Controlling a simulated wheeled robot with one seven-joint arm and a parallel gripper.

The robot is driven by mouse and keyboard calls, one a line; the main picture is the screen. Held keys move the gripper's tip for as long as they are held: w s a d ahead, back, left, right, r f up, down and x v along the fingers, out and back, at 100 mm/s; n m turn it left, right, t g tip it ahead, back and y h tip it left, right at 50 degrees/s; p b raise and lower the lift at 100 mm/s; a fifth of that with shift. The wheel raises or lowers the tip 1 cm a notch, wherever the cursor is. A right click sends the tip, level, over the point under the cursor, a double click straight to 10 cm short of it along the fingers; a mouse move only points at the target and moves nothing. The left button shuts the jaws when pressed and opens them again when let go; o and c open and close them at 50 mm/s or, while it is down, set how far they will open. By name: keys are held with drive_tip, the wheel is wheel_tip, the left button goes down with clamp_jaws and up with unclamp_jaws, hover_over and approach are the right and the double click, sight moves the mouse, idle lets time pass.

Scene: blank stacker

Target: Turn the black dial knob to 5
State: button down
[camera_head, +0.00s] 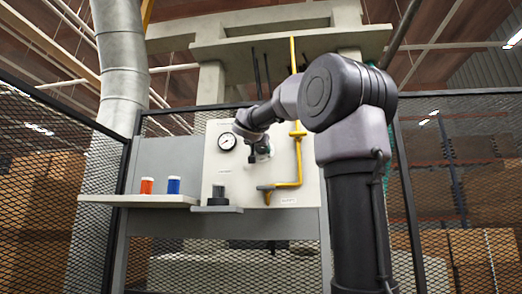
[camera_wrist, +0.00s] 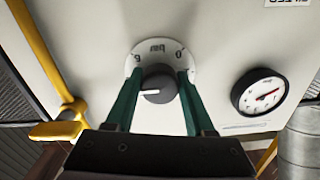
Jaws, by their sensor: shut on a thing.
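The black dial knob (camera_wrist: 158,84) sits on a round white scale plate (camera_wrist: 160,50) on the pale panel. In the wrist view the knob's white pointer mark points left. The plate's markings are small and partly hidden by the fingers, and I cannot read them surely. My gripper (camera_wrist: 157,88) has its two green fingers on either side of the knob and is shut on it. In the head view my gripper (camera_head: 260,152) is at the panel, and the knob is hidden behind it.
A round pressure gauge (camera_head: 227,141) is beside the knob, also in the wrist view (camera_wrist: 260,91). A yellow pipe with a handle (camera_head: 298,165) runs down the panel on the other side. Orange (camera_head: 147,185) and blue (camera_head: 173,185) containers stand on the shelf (camera_head: 120,199). Mesh fencing (camera_head: 55,165) surrounds the station.

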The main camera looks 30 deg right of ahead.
drive_tip(key=shift+f, duration=0.2)
drive_tip(key=shift+c, duration=1.3)
unclamp_jaws()
drive_tip(key=shift+r, duration=0.1)
drive_tip(key=v, duration=1)
drive_tip(key=shift+s+a, duration=0.3)
